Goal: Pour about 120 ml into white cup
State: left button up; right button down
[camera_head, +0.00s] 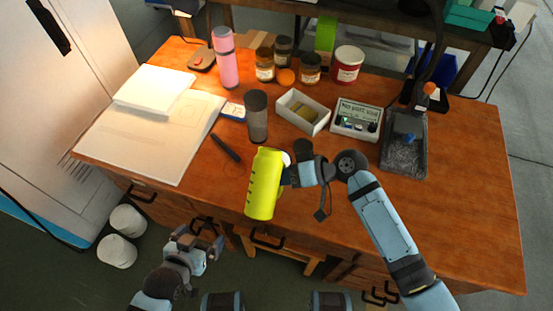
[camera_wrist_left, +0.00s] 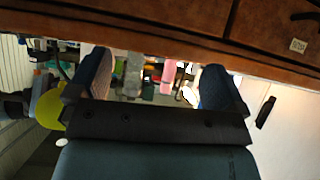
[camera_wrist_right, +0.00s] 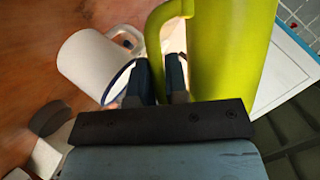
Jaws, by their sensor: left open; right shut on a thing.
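A yellow-green jug (camera_head: 264,187) is held near the table's front edge; its contents are not visible. My right gripper (camera_wrist_right: 158,76) is shut on the jug's handle (camera_wrist_right: 154,45), beside the jug body (camera_wrist_right: 232,50). The white cup (camera_wrist_right: 92,62), with a dark blue rim and a handle, shows close to the jug in the right wrist view. In the head view only a small white part of the cup (camera_head: 286,158) shows behind the jug and gripper. My left gripper (camera_head: 207,241) is open and empty, in front of the table and below its top.
A grey-black tumbler (camera_head: 257,117) stands behind the jug, with a dark pen-like object (camera_head: 225,148) to its left. A white open box (camera_head: 303,112), a device with a panel (camera_head: 357,119) and a pink bottle (camera_head: 226,60) stand farther back. The table's right front (camera_head: 460,220) is clear.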

jog(key=shift+w+d+r+n+t+h, duration=0.1)
jog(key=shift+w+r+n+t+h, duration=0.05)
jog(key=shift+w+r+n+t, duration=0.25)
jog(key=shift+w+d+r+n+t+h, duration=0.15)
jog(key=shift+r+n+t, duration=0.15)
jog(key=shift+r, duration=0.2)
jog(key=shift+s+a+f+n+t+b, duration=0.15)
jog(key=shift+s+f+n+t+b, duration=0.1)
jog(key=shift+f+n+t+b, duration=0.7)
jog(key=shift+s+r+n+b, duration=0.1)
jog(key=shift+r+n+b, duration=0.2)
jog(key=shift+n, duration=0.05)
jog(key=shift+s+a+r+n+t, duration=0.1)
jog(key=shift+r+n+t, duration=0.35)
jog(key=shift+t, duration=0.2)
jog(key=shift+f, duration=0.3)
jog(key=shift+s+f+n+t+b, duration=0.1)
jog(key=shift+f+n+t+b, duration=0.05)
jog(key=shift+n+t+b, duration=0.45)
